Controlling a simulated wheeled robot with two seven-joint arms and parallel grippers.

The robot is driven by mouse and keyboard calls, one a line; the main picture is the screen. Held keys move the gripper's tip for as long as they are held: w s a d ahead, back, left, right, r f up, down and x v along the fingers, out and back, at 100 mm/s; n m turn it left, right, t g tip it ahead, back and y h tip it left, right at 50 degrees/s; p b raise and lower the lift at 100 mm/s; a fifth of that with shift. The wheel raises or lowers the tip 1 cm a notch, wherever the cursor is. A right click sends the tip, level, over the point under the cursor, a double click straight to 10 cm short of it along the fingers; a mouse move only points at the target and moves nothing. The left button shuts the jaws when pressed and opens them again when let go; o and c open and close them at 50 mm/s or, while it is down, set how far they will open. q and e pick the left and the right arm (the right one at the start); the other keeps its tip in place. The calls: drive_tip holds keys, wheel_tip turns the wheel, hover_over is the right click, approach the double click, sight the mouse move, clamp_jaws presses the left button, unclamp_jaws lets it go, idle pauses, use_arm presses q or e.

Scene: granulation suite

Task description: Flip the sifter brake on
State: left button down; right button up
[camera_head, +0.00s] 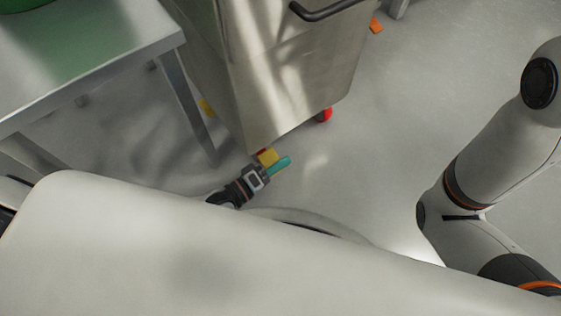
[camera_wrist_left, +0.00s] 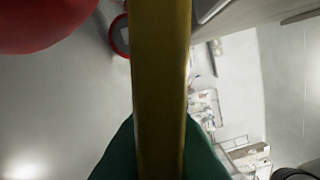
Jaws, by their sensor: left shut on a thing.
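The sifter looks to be the steel cabinet on casters (camera_head: 285,75) in the head view. A yellow brake lever (camera_head: 267,156) sticks out at its near bottom corner, with a bit of red caster behind it. My left gripper (camera_head: 277,163), with teal fingers, is down at that corner by the floor. In the left wrist view the yellow lever (camera_wrist_left: 160,75) runs up the middle between the green fingers (camera_wrist_left: 160,160), which are shut on it. It hides part of what lies behind. A large red wheel (camera_wrist_left: 45,18) fills the top left. My right gripper is out of view.
Another red caster (camera_head: 324,115) stands under the cabinet's right corner. A steel table (camera_head: 110,55) with a leg (camera_head: 188,105) stands close on the left. A dark handle (camera_head: 325,10) juts from the cabinet. The floor (camera_head: 400,120) to the right is clear.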

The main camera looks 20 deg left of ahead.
use_arm(q)
drive_tip(key=shift+f, duration=0.1)
idle(0.3)
drive_tip(key=c, duration=1.5)
unclamp_jaws()
drive_tip(key=shift+s+a, duration=0.15)
drive_tip(key=p+v, duration=0.5)
drive_tip(key=v, duration=0.5)
drive_tip(key=shift+s+a, duration=0.15)
drive_tip(key=shift+s, duration=0.05)
drive_tip(key=shift+s+a+p, duration=0.35)
drive_tip(key=shift+s+a, duration=0.05)
drive_tip(key=shift+s, duration=0.1)
